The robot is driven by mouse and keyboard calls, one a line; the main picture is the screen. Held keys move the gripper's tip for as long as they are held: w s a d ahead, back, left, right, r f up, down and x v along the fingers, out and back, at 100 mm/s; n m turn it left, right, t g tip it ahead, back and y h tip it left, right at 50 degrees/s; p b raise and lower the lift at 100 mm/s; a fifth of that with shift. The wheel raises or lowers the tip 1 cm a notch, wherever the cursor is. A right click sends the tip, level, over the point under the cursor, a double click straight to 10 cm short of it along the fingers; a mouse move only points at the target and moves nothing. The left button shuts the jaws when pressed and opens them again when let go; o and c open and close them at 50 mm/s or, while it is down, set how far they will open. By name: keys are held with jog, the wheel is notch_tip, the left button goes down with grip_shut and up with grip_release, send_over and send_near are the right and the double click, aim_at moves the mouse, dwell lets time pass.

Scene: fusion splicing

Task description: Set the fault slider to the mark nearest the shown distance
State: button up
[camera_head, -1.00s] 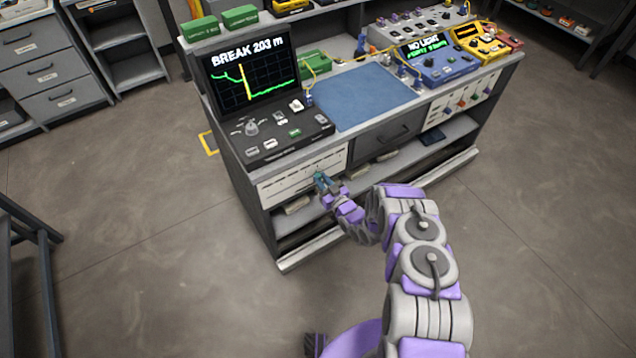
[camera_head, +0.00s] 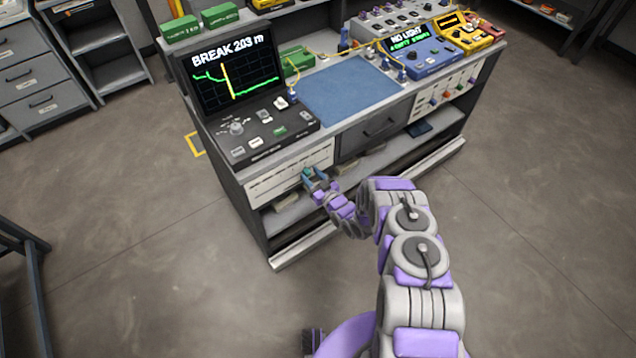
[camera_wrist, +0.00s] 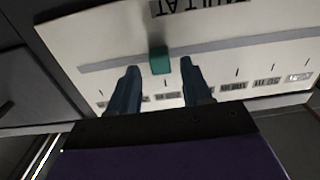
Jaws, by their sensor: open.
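The fault slider is a small teal block (camera_wrist: 159,60) on a grey track (camera_wrist: 225,44) across a white panel (camera_wrist: 100,40). In the wrist view it appears between my fingertips, a little beyond them. My gripper (camera_wrist: 158,75) is open, with one finger on each side of the slider's line; I cannot tell whether either touches it. In the head view my gripper (camera_head: 314,178) is at the panel (camera_head: 280,177) on the bench front. The screen (camera_head: 229,74) reads "BREAK 203 m".
A dark console with knobs and buttons (camera_head: 262,132) sits above the panel. A blue mat (camera_head: 350,92) and a drawer (camera_head: 378,130) are to its right. A lower shelf (camera_head: 290,212) runs below. The floor in front is clear.

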jog(key=p+v, duration=0.3)
jog(key=v, duration=1.4)
jog(key=shift+p, duration=0.4)
jog(key=shift+d, duration=0.1)
